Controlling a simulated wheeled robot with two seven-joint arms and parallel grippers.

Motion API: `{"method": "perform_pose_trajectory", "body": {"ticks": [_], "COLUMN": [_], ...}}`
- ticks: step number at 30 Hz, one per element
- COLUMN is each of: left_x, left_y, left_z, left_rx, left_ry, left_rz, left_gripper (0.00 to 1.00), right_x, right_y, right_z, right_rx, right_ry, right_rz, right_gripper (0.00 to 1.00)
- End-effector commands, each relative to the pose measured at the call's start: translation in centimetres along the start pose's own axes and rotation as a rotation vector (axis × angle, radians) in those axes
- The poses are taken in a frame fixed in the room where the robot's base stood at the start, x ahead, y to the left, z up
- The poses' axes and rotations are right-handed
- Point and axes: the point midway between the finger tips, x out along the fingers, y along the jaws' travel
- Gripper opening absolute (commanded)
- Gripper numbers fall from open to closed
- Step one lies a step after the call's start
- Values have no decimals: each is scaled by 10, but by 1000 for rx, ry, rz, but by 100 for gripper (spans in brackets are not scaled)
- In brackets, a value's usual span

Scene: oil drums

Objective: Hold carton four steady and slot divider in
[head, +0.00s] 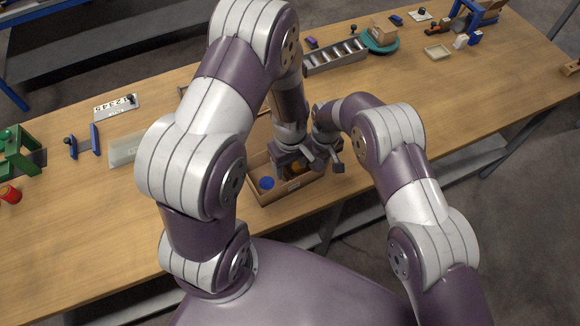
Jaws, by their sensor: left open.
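An open brown carton (262,192) stands near the front edge of the wooden table, with a pale label on its front wall. A blue round item (267,183) and an orange item (297,168) show inside it. My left gripper (292,163) is over the carton's back right part, pointing down and open; its fingertips are partly lost among the arm parts. My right gripper (336,167) is just right of the carton, by its right end; its jaws are too small to read. I cannot make out a number on the carton or a divider for certain.
A pale translucent box (125,150) and a number plate (115,107) lie left of my arms. A green stand (18,152) and red can (10,194) are at far left. A compartmented metal tray (337,55) and teal turntable (381,42) stand behind.

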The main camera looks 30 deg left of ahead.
Motion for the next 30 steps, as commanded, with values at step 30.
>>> {"method": "perform_pose_trajectory", "body": {"ticks": [30], "left_x": [-65], "left_y": [0], "left_z": [0], "left_rx": [0], "left_ry": [-1], "left_rz": [-1], "left_gripper": [63], "right_x": [0], "right_y": [0], "right_z": [0], "right_rx": [0], "right_ry": [0], "right_rz": [0], "right_gripper": [0]}}
